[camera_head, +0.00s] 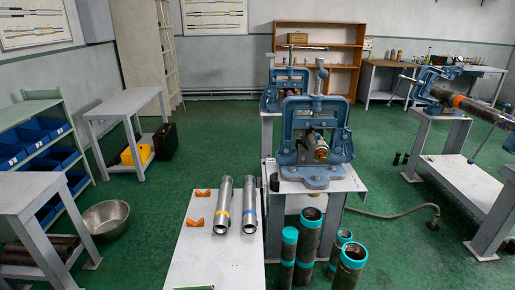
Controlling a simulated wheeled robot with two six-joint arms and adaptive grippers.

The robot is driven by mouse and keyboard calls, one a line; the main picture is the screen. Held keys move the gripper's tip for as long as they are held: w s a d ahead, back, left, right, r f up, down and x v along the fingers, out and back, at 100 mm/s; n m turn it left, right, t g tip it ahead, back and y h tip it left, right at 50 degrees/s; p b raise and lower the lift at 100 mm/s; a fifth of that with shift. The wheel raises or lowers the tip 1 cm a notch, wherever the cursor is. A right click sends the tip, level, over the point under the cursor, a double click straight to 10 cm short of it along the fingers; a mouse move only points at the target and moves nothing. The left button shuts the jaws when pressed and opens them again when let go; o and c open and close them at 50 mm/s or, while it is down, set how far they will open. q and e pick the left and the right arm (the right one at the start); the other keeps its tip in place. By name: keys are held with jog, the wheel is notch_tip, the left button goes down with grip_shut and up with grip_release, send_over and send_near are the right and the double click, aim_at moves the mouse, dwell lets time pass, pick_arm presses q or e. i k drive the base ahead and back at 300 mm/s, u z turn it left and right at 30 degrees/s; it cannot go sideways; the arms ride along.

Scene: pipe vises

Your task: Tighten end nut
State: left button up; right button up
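A blue pipe vise (314,140) stands on a grey metal stand in the middle. A metal fitting with a brass-coloured end (319,149), which may be the end nut, sits in its jaws and faces me. How tight it is cannot be told. Neither of my grippers shows in the head view.
Several dark pipes with teal ends (310,235) stand on the floor below the vise. Two orange V-blocks (195,222) lie on the white table (210,262), whose front is mostly clear. Another vise (285,85) stands behind and one (440,85) at right. A bowl (105,217) is at left.

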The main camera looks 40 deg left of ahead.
aim_at(312, 128)
jog(key=u, duration=0.8)
jog(key=i, duration=0.5)
